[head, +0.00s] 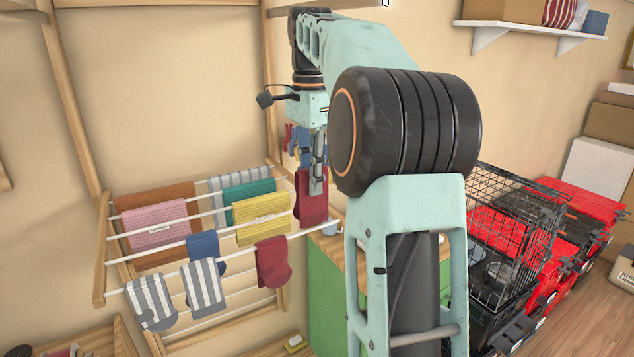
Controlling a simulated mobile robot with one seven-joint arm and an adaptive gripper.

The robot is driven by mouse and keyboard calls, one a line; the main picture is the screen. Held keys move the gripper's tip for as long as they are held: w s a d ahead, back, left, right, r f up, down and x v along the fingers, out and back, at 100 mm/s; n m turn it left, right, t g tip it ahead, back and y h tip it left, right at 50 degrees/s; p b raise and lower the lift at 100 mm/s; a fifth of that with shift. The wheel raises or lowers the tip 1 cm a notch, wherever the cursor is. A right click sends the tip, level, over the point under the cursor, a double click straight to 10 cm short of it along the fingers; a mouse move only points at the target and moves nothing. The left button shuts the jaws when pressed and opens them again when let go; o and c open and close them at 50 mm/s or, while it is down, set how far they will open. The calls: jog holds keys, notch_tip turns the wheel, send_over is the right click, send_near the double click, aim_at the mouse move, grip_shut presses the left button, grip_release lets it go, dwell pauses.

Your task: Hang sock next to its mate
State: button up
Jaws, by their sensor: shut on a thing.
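A dark red sock (312,210) hangs from my gripper (318,185), which is shut on it. They are at the right end of the wooden drying rack, above and to the right of its front rod (312,232). A similar dark red sock (272,264) hangs over that front rod, towards its right end. Two grey-and-white striped socks (204,287) hang at the left of the same rod. A blue sock (203,247) hangs on a rod behind. My arm hides part of the area to the right of the rack.
Towels hang on the rear rods, including pink (158,225) and yellow (262,216) ones. The front rod is bare between the striped and red socks and at its right end. A green cabinet (335,310) stands close to the rack's right. A black wire cage (515,215) is farther right.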

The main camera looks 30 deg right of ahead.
notch_tip(320, 180, down, 2)
jog(key=shift+f+b, duration=0.2)
jog(key=shift+b, duration=0.6)
jog(key=shift+f+b, duration=3.35)
jog(key=shift+f, duration=2)
jog(key=o, duration=1)
jog(key=shift+r, duration=6)
jog(key=shift+a, duration=0.1)
